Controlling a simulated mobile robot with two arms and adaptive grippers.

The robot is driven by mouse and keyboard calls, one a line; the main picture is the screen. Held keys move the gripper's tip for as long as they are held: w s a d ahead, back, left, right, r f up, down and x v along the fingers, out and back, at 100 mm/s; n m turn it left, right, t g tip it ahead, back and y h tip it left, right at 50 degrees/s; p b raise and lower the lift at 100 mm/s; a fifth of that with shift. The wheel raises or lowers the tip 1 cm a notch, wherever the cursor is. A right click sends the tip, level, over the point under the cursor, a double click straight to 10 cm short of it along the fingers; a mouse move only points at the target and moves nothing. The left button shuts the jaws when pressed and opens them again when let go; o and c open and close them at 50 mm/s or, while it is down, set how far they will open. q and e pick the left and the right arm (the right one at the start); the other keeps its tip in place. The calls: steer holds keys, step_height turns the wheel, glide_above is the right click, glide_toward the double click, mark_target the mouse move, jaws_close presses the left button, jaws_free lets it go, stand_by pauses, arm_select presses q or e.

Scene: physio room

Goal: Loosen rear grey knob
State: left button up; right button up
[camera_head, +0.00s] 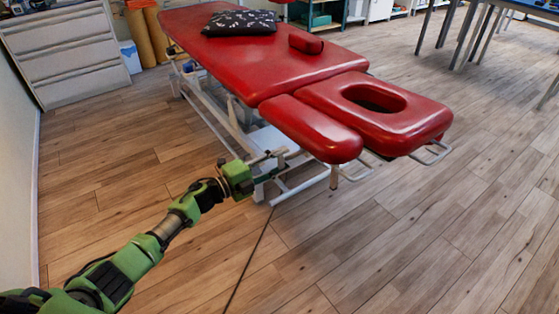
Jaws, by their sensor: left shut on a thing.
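A red treatment table (265,65) on a white metal frame stands in the middle of the head view. Its near end has a headrest with an oval face hole (373,98) and a red armrest pad (310,128). My left gripper (268,172) reaches in from the left, low beside the frame under the armrest pad. Its fingers are at the frame and look closed on a small part there. The grey knob itself is too small or hidden by the gripper to make out. My right gripper is not in view.
A dark patterned cushion (241,22) and a small red bolster (306,42) lie on the table. A grey drawer cabinet (65,55) stands at the back left. Metal table legs (468,35) are at the upper right. The wooden floor (420,240) in front is clear.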

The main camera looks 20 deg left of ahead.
arm_select(q)
steer(key=o, duration=1.1)
steer(key=v, duration=1.2)
steer(key=shift+a, duration=0.1)
